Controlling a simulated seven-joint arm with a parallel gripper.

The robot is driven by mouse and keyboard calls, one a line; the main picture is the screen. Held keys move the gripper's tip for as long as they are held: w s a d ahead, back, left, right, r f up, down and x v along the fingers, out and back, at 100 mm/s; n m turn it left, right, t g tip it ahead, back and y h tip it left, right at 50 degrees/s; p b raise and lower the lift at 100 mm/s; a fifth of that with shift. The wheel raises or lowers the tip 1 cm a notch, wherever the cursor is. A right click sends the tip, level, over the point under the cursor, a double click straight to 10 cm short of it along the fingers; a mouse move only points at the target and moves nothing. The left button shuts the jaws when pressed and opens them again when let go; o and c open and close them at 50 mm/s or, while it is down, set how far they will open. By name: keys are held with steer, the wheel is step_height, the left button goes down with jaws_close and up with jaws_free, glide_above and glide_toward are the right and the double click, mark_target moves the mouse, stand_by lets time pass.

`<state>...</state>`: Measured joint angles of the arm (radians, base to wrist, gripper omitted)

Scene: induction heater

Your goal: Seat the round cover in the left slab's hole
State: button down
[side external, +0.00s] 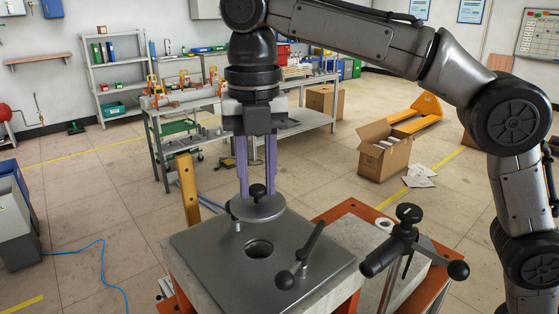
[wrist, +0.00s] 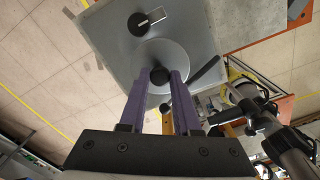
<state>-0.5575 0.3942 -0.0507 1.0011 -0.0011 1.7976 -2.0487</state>
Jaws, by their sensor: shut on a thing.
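The round cover (side external: 259,209) is a flat grey disc with a black knob (side external: 257,191) on top. My gripper (side external: 257,188) points down, its purple fingers shut on the knob. The cover looks level and held above the slab. The left slab (side external: 200,250) has a dark grey top plate with a round hole (side external: 258,249). In the side view the hole is open, below and in front of the cover. In the wrist view the cover (wrist: 172,55) lies beyond my gripper (wrist: 161,76), with the knob (wrist: 159,77) between the fingertips; it hides part of the plate.
A black-handled lever (side external: 312,240) stands on the plate right of the hole. A taller clamp with black knobs (side external: 408,214) rises over the right slab. A yellow post (side external: 187,190) stands behind the left slab. A cluttered metal bench (side external: 175,107) is farther back.

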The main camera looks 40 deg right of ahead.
mark_target(257, 203)
steer(key=shift+s+a+f, duration=0.15)
steer(key=shift+a+f, duration=0.05)
steer(key=shift+a, duration=0.05)
steer(key=shift+f, duration=3.15)
steer(key=shift+f, duration=0.55)
steer(key=c, duration=0.5)
jaws_free()
steer(key=shift+c, duration=0.2)
step_height(257, 203, up, 12)
